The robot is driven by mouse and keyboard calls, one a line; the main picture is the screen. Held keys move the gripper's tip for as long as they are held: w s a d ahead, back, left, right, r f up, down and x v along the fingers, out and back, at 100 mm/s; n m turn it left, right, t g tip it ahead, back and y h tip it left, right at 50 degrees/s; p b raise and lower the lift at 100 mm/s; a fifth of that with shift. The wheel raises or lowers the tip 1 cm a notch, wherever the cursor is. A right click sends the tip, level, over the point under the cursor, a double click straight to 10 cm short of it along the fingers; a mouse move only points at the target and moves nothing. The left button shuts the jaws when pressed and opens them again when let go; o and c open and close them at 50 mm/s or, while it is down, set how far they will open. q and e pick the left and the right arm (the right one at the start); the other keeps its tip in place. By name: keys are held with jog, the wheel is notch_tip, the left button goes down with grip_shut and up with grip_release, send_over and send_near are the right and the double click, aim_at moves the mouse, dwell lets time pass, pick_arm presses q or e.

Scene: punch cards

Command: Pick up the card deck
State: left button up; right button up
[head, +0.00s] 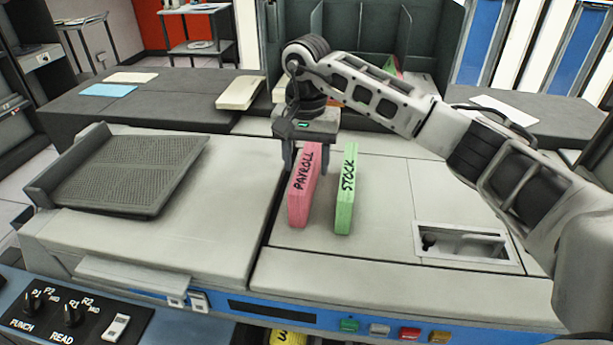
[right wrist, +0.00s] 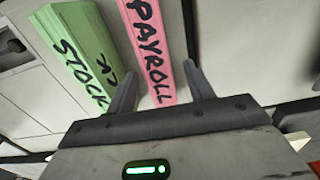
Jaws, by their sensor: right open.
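Two card decks stand on edge, side by side, on the pale machine top. The pink deck (head: 301,196), marked PAYROLL, is on the left in the head view. The green deck (head: 346,192), marked STOCK, is just right of it, with a narrow gap between. My right gripper (head: 308,152) is open at the far end of the pink deck. In the right wrist view the pink deck (right wrist: 152,40) lies between the two spread fingers, and the green deck (right wrist: 75,50) is outside the left finger. I cannot tell whether the fingers touch the pink deck. My left gripper is not in view.
A dark ribbed tray (head: 140,170) sits on the left of the machine top. A rectangular recess (head: 465,245) is at the right. Buttons and knobs line the front edge. A cream block (head: 240,92) lies on the dark surface behind. The top in front of the decks is clear.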

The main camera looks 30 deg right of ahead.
notch_tip(320, 180, down, 5)
jog(key=shift+r+p, duration=0.1)
jog(key=shift+p, duration=0.5)
grip_shut()
jog(key=shift+r, duration=0.1)
